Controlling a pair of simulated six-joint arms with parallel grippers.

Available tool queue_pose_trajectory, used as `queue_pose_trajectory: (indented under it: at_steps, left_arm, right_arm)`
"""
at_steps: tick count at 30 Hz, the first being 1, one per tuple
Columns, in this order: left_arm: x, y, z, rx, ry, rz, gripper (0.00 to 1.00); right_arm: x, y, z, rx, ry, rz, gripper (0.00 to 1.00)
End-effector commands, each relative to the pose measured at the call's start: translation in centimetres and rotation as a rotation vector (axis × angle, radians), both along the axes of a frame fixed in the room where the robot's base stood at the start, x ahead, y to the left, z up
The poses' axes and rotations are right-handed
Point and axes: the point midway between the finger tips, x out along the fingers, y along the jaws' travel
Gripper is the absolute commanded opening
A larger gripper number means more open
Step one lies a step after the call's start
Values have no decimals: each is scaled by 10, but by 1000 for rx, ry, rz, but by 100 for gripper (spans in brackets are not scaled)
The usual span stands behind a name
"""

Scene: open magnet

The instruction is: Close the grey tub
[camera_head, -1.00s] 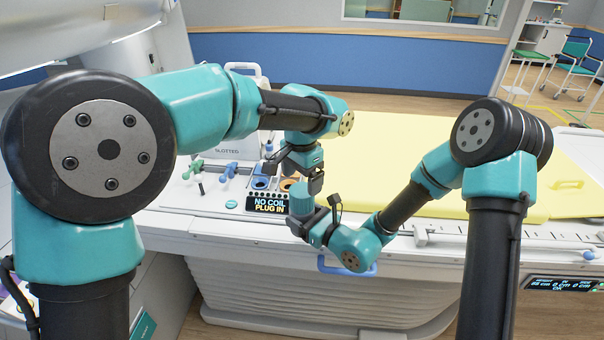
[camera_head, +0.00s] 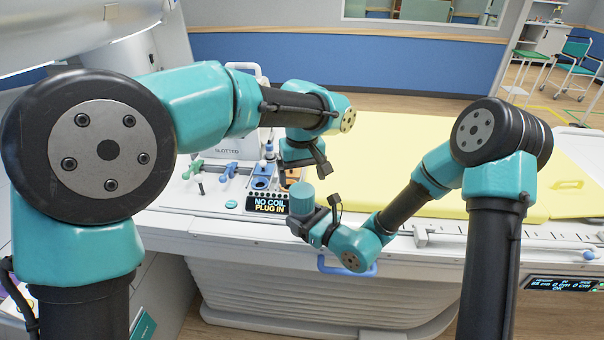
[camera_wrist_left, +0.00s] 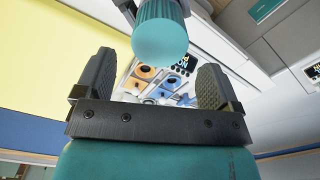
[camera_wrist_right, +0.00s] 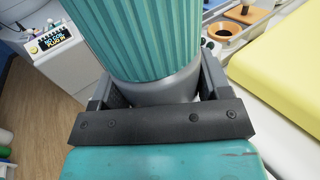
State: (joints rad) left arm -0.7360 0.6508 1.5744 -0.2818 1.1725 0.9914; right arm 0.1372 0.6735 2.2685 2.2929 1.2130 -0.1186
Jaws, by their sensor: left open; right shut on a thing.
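The grey tub (camera_wrist_right: 165,92) is upright in my right gripper (camera_wrist_right: 158,85), which is shut around its body. A ribbed teal lid (camera_wrist_right: 140,35) sits on top of it; I cannot tell how tightly. In the head view the lid (camera_head: 302,197) is at the middle, in front of the table. My left gripper (camera_wrist_left: 156,68) is open and empty. In the left wrist view the lid (camera_wrist_left: 161,35) is beyond its fingers, apart from them. In the head view the left fingers are mostly hidden by my left wrist, above and behind the lid.
Behind the tub is a white scanner table with a lit display (camera_head: 268,204) and blue and orange sockets (camera_head: 262,183). A yellow pad (camera_head: 400,150) covers the table to the right. A blue handle (camera_head: 345,268) is below the tub, on the table's front.

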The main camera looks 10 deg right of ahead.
Motion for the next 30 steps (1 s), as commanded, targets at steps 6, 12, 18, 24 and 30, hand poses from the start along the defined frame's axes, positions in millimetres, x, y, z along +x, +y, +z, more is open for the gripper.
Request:
queue_pose_trajectory:
  at_steps: [6,12,18,24,30]
  left_arm:
    - [0,0,0,0,0,6,88]
    - [0,0,-2,0,0,5,88]
    - [0,0,-18,2,2,4,88]
    - [0,1,-44,2,2,5,88]
    - [0,0,-70,2,1,4,88]
  right_arm:
    - [0,0,1,1,-2,0,4]
    - [0,0,1,1,-2,0,4]
    - [0,0,1,1,-2,0,4]
    - [0,0,1,1,-2,0,4]
    - [0,0,1,1,-2,0,4]
